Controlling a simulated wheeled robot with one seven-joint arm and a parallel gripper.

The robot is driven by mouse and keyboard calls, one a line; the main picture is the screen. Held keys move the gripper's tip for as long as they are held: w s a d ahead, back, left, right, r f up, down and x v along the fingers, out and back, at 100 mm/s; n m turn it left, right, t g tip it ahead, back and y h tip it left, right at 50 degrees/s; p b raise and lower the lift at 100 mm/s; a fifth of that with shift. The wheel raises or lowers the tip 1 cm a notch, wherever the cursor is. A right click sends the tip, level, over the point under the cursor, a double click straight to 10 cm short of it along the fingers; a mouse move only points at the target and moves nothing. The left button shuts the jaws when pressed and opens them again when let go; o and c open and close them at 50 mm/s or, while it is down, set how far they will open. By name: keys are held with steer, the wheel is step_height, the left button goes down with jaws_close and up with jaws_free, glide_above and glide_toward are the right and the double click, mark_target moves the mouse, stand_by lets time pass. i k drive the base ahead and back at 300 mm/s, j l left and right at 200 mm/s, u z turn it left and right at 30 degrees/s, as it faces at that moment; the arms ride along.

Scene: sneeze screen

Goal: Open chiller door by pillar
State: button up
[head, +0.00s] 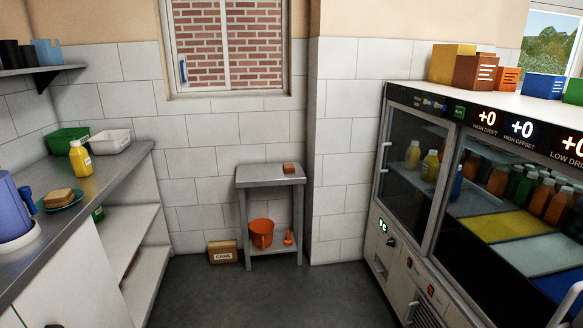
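The chiller (393,226) stands along the right side, a white cabinet with dark glass doors and a display strip on top. Its door nearest the pillar (415,128) is a tall glass panel in a grey frame and looks closed. A pale vertical handle (384,158) is on that door's left edge, facing the pillar (341,150). Yellow bottles (430,165) show behind the glass. A second, wider glass door (480,245) is nearer, with a pale handle (566,303) at the lower right. My gripper is not in view.
The grey floor (290,295) in the middle is clear. A small metal table (270,174) with an orange bucket (261,233) under it stands by the back wall, beside a cans box (223,252). A counter (95,190) runs along the left. Coloured boxes (474,73) sit on the chiller.

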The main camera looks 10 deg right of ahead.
mark_target(453, 126)
steer(key=i, duration=1.9)
steer(key=i+j, duration=0.1)
steer(key=i, duration=1.8)
steer(key=l+z, duration=0.05)
steer(key=l, duration=0.05)
